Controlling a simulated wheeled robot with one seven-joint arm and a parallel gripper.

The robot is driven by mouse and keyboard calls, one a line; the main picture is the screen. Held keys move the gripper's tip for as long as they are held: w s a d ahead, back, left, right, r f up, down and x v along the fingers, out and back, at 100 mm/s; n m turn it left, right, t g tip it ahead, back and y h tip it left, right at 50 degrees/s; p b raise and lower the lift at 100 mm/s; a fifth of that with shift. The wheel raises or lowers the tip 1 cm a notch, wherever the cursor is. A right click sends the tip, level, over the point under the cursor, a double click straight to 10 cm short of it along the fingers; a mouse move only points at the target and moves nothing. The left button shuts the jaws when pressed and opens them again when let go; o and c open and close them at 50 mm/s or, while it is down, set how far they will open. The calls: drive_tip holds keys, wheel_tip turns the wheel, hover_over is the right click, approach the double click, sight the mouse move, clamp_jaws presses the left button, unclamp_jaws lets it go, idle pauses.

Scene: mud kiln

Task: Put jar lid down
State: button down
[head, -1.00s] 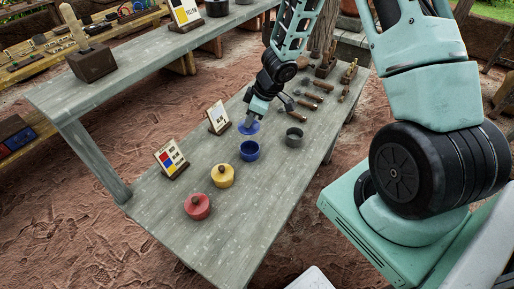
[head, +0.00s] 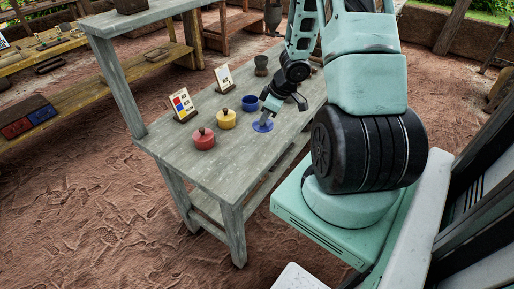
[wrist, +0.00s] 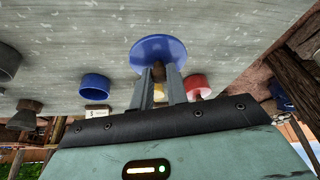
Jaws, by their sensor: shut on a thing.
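My gripper (head: 265,117) is shut on the knob of a round blue jar lid (head: 263,126). The lid is low over the near right part of the grey table (head: 215,168); I cannot tell whether it touches the top. An open blue jar (head: 250,104) stands a little behind and left of the lid, apart from it. In the wrist view the lid (wrist: 158,48) shows as a blue disc at the fingertips (wrist: 160,75), with the blue jar (wrist: 95,88) to its left. The brown knob is partly hidden between the fingers.
A lidded yellow jar (head: 226,119) and a lidded red jar (head: 203,140) stand left of the lid. Two card stands (head: 183,106) (head: 224,78) are behind them. A dark grey pot (head: 261,66) is farther back. The table's near left part is clear.

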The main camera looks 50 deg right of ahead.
drive_tip(key=shift+w+f+b, duration=0.1)
drive_tip(key=shift+f+b, duration=1.55)
drive_tip(key=shift+f, duration=1.95)
drive_tip(key=shift+f, duration=0.15)
drive_tip(key=c, duration=1.4)
unclamp_jaws()
